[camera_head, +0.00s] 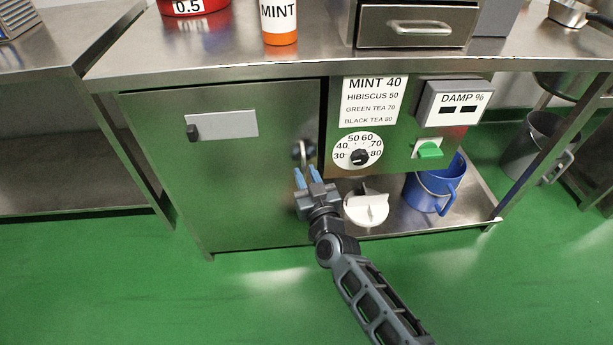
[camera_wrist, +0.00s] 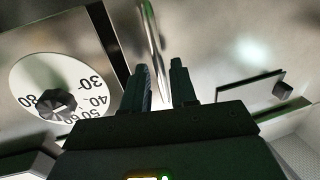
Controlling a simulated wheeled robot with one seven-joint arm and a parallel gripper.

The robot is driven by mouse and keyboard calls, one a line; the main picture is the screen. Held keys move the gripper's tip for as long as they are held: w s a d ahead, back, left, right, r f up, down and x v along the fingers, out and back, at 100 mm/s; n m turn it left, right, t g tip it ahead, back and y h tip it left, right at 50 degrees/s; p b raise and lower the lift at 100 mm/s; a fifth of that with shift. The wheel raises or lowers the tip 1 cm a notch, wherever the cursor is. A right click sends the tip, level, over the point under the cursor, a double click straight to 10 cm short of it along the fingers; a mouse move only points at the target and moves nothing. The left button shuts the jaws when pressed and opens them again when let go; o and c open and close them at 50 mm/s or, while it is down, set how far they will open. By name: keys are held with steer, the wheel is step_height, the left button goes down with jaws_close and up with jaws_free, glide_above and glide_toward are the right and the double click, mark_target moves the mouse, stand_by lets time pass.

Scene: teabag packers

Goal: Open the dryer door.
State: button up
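The dryer door (camera_head: 215,175) is a large steel panel on the left of the cabinet, and it looks closed. Its vertical bar handle (camera_head: 303,151) is near the door's right edge, partly hidden by my gripper. My gripper (camera_head: 308,175) is just below and in front of the handle, its blue-tipped fingers pointing at the door. In the wrist view my gripper's two dark fingers (camera_wrist: 163,72) stand apart with a gap. The shiny handle bar (camera_wrist: 151,42) runs into that gap, nearer the left finger. I cannot tell whether they touch.
Right of the door are a temperature dial (camera_head: 360,155), a green switch (camera_head: 429,151) and a damp display (camera_head: 457,103). Below, a white round object (camera_head: 367,208) and a blue jug (camera_head: 433,188) stand on a shelf. The green floor (camera_head: 230,300) before the door is clear.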

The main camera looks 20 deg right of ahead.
jaws_close()
steer(key=shift+r+p, duration=0.1)
steer(key=shift+p, duration=0.2)
